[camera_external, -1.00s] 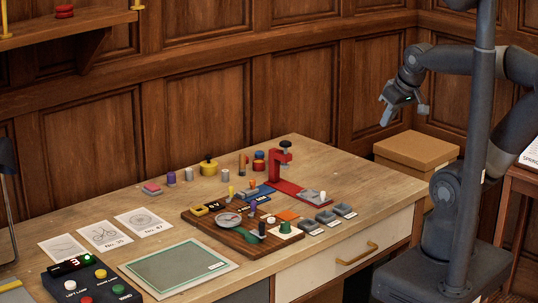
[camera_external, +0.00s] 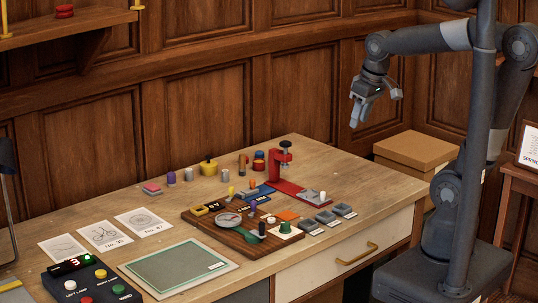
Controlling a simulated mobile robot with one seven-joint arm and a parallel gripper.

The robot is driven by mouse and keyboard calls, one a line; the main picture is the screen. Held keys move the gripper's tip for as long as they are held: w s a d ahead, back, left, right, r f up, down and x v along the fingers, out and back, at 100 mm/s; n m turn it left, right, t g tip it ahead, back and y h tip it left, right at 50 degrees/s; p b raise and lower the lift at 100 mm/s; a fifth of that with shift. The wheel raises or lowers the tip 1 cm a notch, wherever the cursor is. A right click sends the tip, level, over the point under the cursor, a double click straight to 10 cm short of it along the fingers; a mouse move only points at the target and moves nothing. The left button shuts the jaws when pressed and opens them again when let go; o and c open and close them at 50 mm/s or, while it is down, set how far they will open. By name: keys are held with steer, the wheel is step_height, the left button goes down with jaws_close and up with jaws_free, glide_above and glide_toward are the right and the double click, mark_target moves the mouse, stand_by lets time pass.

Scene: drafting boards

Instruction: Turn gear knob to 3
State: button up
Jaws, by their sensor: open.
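A wooden board (camera_external: 240,244) lies near the front edge of the desk and carries several small fittings. On it are a round pale dial (camera_external: 228,219) with a red mark, a dark green lever-like piece (camera_external: 250,236), and a white-green block with a dark knob (camera_external: 285,227). I cannot tell which of these is the gear knob, and no gear numbers on them can be read. My gripper (camera_external: 375,107) is open and empty. It hangs in the air above and to the right of the board, well apart from it.
A red clamp-like stand (camera_external: 285,178) rises behind the board. Grey trays (camera_external: 325,217) sit to its right. A cardboard box (camera_external: 415,150) stands beyond the desk.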

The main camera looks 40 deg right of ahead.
steer(key=shift+o, duration=0.4)
steer(key=w+a+f+n+g+h, duration=0.1)
steer(key=w+a+f+n+g, duration=0.2)
steer(key=w+a+f, duration=0.2)
steer(key=w+a, duration=0.3)
steer(key=a, duration=0.2)
steer(key=shift+w+a+f+n+g, duration=0.3)
steer(key=shift+a+g, duration=0.1)
steer(key=n+g+h, duration=0.3)
glide_toward(284, 222)
steer(key=x, duration=0.8)
steer(key=shift+s+f, duration=0.15)
steer(key=shift+s, duration=0.1)
steer(key=c, duration=1)
